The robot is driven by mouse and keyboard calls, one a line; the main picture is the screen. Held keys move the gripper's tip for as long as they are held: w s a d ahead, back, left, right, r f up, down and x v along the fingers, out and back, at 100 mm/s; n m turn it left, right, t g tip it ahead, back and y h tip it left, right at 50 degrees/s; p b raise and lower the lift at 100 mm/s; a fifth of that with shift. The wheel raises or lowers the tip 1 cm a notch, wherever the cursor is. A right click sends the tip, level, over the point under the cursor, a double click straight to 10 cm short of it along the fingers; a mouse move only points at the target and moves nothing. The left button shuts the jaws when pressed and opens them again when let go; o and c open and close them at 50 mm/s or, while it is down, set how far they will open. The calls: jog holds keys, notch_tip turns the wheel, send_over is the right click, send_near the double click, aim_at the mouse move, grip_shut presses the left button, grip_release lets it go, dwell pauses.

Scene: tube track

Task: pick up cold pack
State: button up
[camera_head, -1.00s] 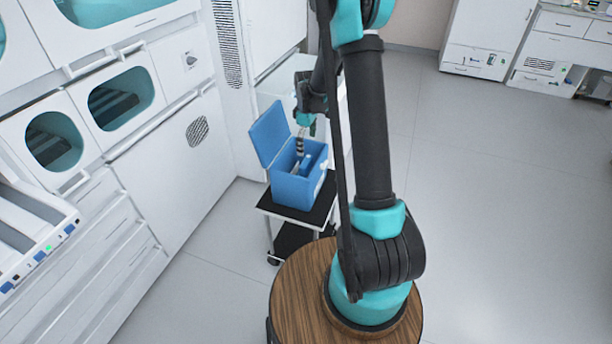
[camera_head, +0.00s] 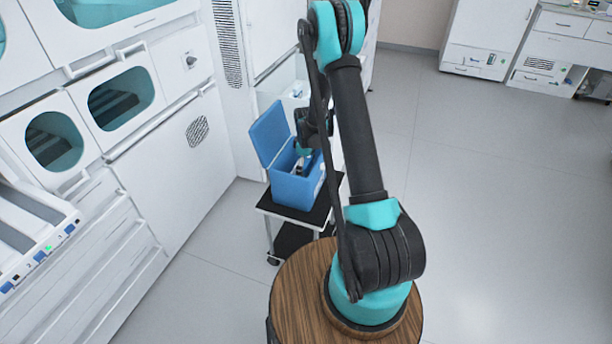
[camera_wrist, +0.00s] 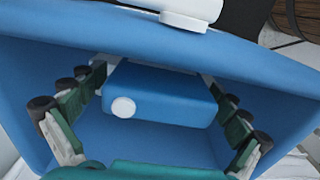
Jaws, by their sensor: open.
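The cold pack (camera_wrist: 175,88) is a blue block with a round white cap, lying inside an open blue cooler box (camera_head: 296,192). In the wrist view the cooler's blue wall (camera_wrist: 60,62) runs around it. My gripper (camera_wrist: 158,76) is open inside the box, one finger on each side of the pack. Its fingertips reach the pack's far end; I cannot tell whether they touch it. In the head view my gripper (camera_head: 303,163) is low in the box mouth, and the box wall and my arm hide most of it and the pack.
The cooler's lid (camera_head: 271,134) stands open at the left. The box sits on a small cart with a black top (camera_head: 318,213). White cabinets (camera_head: 165,165) stand at the left and behind. The floor (camera_head: 500,210) at the right is clear.

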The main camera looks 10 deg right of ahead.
jog(key=shift+f, duration=0.65)
jog(key=shift+c, duration=0.2)
jog(key=c, duration=1.2)
jog(key=shift+r, duration=0.2)
notch_tip(320, 180, up, 20)
jog(key=shift+f, duration=0.15)
